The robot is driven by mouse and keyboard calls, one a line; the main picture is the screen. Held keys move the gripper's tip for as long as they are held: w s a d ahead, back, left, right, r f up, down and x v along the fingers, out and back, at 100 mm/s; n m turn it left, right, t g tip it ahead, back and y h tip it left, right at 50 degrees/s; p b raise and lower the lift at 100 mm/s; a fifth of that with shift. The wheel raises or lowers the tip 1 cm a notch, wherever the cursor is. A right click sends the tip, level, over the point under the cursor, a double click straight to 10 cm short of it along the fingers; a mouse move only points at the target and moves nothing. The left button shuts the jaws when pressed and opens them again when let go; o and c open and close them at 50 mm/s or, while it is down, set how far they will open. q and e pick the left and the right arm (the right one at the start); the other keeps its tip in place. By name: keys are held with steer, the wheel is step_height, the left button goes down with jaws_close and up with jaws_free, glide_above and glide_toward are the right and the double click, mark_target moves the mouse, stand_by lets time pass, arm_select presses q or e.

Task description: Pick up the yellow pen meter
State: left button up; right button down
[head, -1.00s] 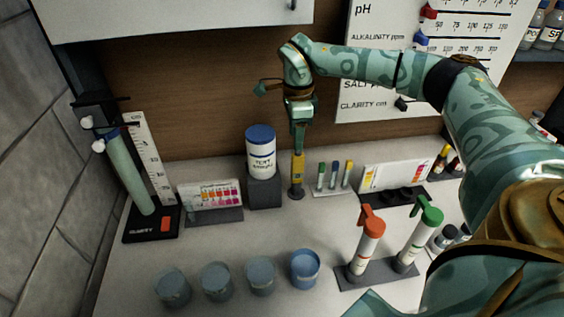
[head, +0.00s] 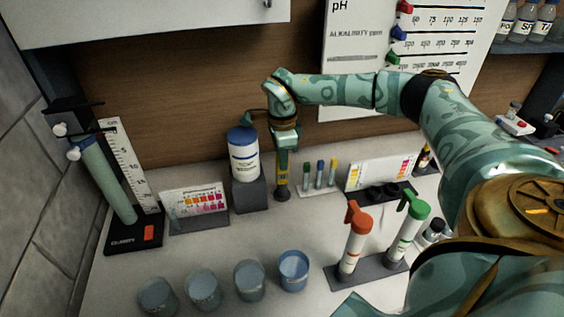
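The yellow pen meter (head: 283,187) stands upright on a small dark base on the counter, near the back wall and right of the white tub. My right gripper (head: 283,172) points straight down over it, with its fingers at the meter's upper part. The gripper covers the top of the meter, and only a short yellow length shows below. The fingers are too small and overlapped to tell whether they are closed on it. My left gripper is not in view.
The white tub (head: 243,155) on its grey block stands close left of the meter. A rack of small vials (head: 319,178) stands close right. Several blue cups (head: 249,281) and two capped tubes (head: 355,243) stand in front. The middle counter is clear.

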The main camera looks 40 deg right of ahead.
step_height(320, 180, up, 7)
steer(key=shift+p, duration=0.8)
steer(key=s+a, duration=0.4)
steer(key=s, duration=0.4)
steer(key=s+a, duration=0.4)
steer(key=s, duration=0.4)
steer(key=shift+a, duration=0.35)
steer(key=shift+w, duration=0.1)
step_height(320, 180, up, 2)
steer(key=shift+r+p, duration=0.1)
steer(key=shift+p, duration=1.05)
